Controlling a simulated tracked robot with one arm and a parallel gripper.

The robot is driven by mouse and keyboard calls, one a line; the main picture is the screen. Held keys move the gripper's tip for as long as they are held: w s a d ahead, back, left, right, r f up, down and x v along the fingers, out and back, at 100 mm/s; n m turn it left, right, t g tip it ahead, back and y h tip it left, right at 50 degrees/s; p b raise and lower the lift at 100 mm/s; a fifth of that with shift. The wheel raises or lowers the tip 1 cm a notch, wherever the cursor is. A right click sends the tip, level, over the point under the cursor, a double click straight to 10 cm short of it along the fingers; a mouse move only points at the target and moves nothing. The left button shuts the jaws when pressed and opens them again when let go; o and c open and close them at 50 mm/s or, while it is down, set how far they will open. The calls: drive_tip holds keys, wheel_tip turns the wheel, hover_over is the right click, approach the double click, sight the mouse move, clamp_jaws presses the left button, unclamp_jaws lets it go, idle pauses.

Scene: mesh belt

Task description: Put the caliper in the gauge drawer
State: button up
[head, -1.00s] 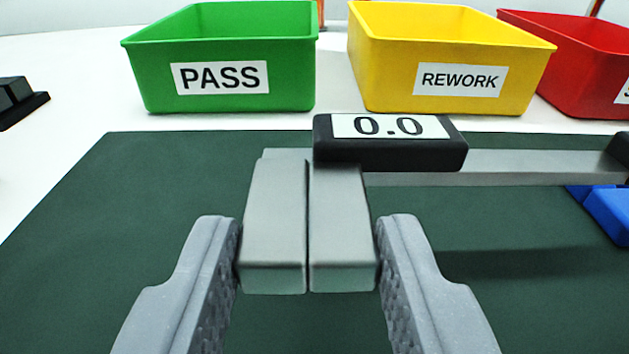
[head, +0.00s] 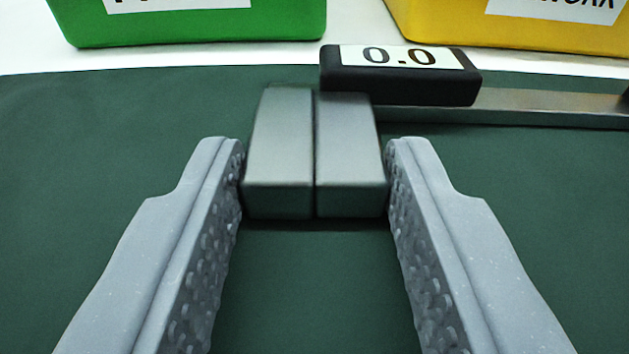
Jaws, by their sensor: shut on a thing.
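The caliper (head: 400,85) has grey jaws, a black slider with a display reading 0.0, and a grey beam running off the right edge. It lies low at the dark green mat, with its shadow close under the beam. Its two grey jaws are side by side and point toward me. My gripper (head: 315,165) is shut on these jaws, one grey textured finger on each side. The beam's far right end is cut off. The gauge drawer is not in view.
A green bin (head: 200,28) and a yellow bin (head: 520,35) stand on the white surface behind the mat (head: 100,130), their tops cut off. The mat is clear to the left of the caliper and in front of it.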

drive_tip(key=o, duration=1.1)
drive_tip(key=shift+s+d+r, duration=0.1)
drive_tip(key=s, duration=0.4)
drive_tip(key=s+r+p, duration=0.1)
drive_tip(key=s, duration=0.2)
drive_tip(key=s+p, duration=0.1)
drive_tip(key=s, duration=0.3)
drive_tip(key=shift+s+r, duration=0.35)
